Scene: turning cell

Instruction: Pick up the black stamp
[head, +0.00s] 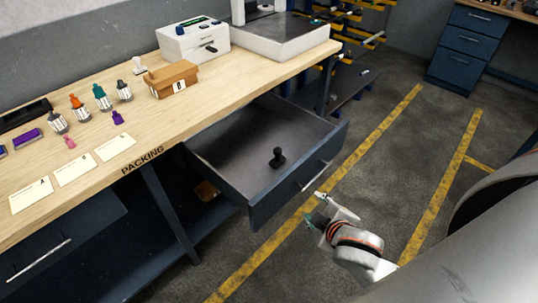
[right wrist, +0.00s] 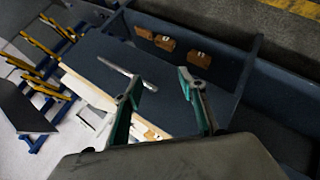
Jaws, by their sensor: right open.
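The black stamp (head: 277,157) stands in the open drawer (head: 225,146) under the packing bench, toward the drawer's front. It is small and dark with a rounded knob, and nothing touches it. My right gripper (head: 318,207) is outside the drawer, in front of its front panel and near the handle (head: 314,176). It is open and empty. In the right wrist view its two fingers (right wrist: 160,78) are spread apart, with the drawer handle (right wrist: 115,68) beyond them. The stamp does not show there. My left gripper is not in view.
The bench top (head: 215,90) holds several labelled bottles, small purple and pink stamps (head: 118,117), a cardboard box (head: 172,79) and a white case (head: 193,42). Small labelled boxes (right wrist: 165,43) show in the wrist view. The floor (head: 380,140) right of the drawer is clear.

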